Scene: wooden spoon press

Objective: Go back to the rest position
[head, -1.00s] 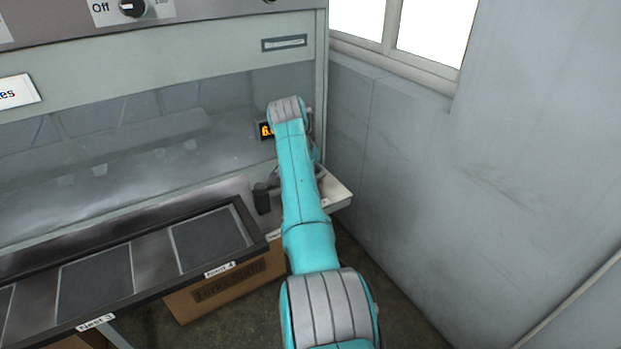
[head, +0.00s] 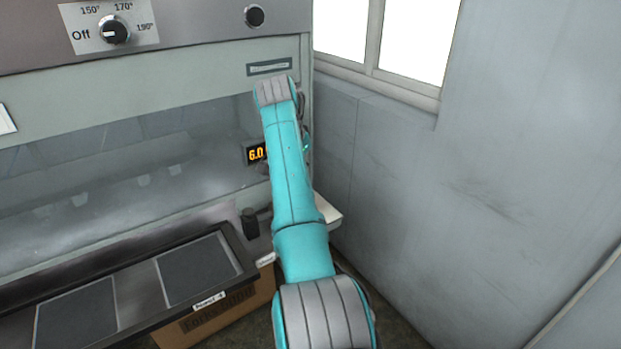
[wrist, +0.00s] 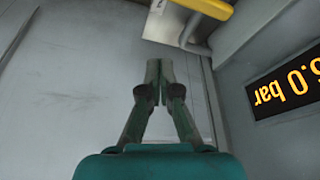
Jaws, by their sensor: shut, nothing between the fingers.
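My gripper (wrist: 159,82) shows in the wrist view with its two fingers together at the tips and nothing between them. It points toward a grey wall panel and touches nothing that I can see. In the head view my teal arm reaches up in front of the right end of the press (head: 60,150), and the gripper itself is hidden behind the arm.
A pressure display (head: 257,153) sits just left of my arm; it also shows in the wrist view (wrist: 287,84). A nest tray (head: 196,270) lies at lower left above a cardboard box (head: 225,315). A dial (head: 115,30) reads near Off. A grey wall (head: 480,190) stands at right.

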